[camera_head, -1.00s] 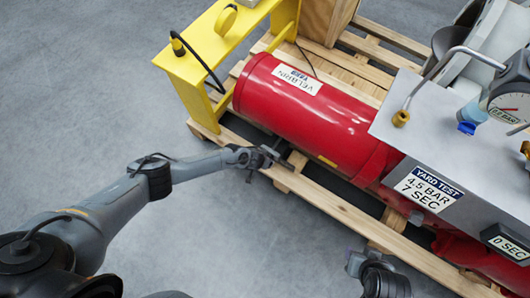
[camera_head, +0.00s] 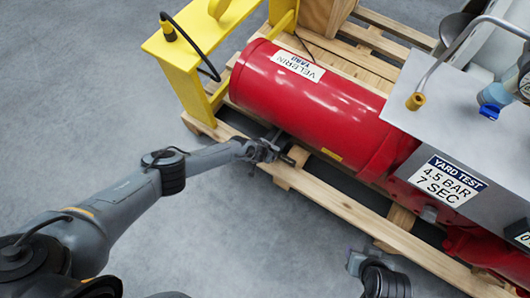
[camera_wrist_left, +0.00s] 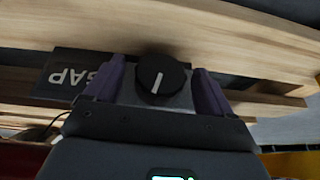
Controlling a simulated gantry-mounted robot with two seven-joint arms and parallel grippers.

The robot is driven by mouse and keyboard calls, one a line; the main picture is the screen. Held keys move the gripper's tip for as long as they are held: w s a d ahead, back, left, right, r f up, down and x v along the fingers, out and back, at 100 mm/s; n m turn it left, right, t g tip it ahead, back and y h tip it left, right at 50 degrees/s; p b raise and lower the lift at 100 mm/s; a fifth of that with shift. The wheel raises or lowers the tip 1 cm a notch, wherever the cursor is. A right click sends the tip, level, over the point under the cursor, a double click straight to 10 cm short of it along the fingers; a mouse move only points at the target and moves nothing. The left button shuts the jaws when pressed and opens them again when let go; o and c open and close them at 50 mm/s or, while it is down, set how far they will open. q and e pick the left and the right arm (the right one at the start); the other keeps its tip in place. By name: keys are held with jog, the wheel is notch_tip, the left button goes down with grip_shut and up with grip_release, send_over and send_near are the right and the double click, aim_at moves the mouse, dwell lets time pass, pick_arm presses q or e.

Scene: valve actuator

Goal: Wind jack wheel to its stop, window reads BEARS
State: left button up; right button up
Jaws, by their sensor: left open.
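A black round wheel (camera_wrist_left: 162,80) with a white mark line shows in the left wrist view, against wooden pallet boards. It sits between the purple finger pads of my left gripper (camera_wrist_left: 160,92), which is open around it; contact is unclear. A dark plate (camera_wrist_left: 76,77) beside the wheel reads "GAP", upside down in that view. In the head view my left gripper (camera_head: 268,150) is at the pallet's near edge, below the red cylinder (camera_head: 307,105), and hides the wheel. Dark parts of my right arm (camera_head: 382,280) show at the bottom; its jaws cannot be made out.
The red cylinder lies on a wooden pallet (camera_head: 345,212) beside a yellow frame (camera_head: 180,62). A grey cabinet with a "YARD TEST 4.5 BAR 7 SEC" label (camera_head: 447,181) stands to the right. The grey floor (camera_head: 80,90) at left is clear.

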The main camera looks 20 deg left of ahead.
pick_arm(q)
jog(key=shift+c, duration=0.3)
jog(key=c, duration=1)
jog(key=shift+s+y, duration=0.1)
jog(key=shift+y, duration=0.2)
jog(key=shift+d+f+y, duration=0.1)
jog(key=shift+d+y, duration=0.05)
jog(key=shift+y, duration=0.35)
jog(key=shift+d+f+y, duration=0.1)
jog(key=shift+y, duration=0.6)
jog(key=shift+d+f+m+t+y+b, duration=0.1)
jog(key=shift+m+t+y+b, duration=0.35)
jog(key=shift+y+b, duration=0.6)
jog(key=shift+m+y+b, duration=0.25)
jog(key=shift+y+b, duration=0.2)
jog(key=shift+y, duration=0.3)
